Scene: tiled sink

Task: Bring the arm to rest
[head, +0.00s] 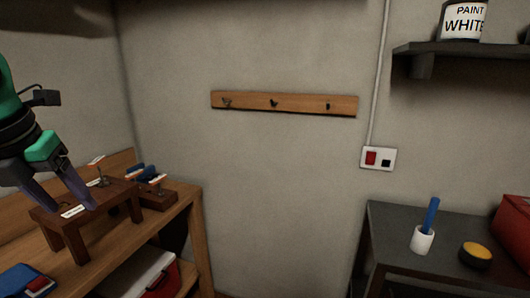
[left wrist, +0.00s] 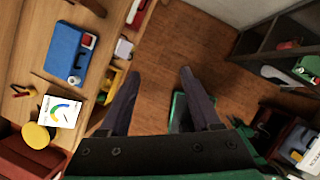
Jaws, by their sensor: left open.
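My left gripper (head: 62,192) is at the left of the head view, in front of a small wooden stand on the wooden bench. In the left wrist view its two dark fingers (left wrist: 160,90) are apart, with nothing between them but the view of the wooden floor (left wrist: 199,45) below. My right gripper is in neither view.
The wooden bench (head: 182,213) holds the small stand (head: 138,196) and a blue item (head: 25,280). A hook rail (head: 315,103) is on the wall. A dark table (head: 385,225) at right holds a white cup (head: 422,240) and a yellow-topped tin (head: 476,251).

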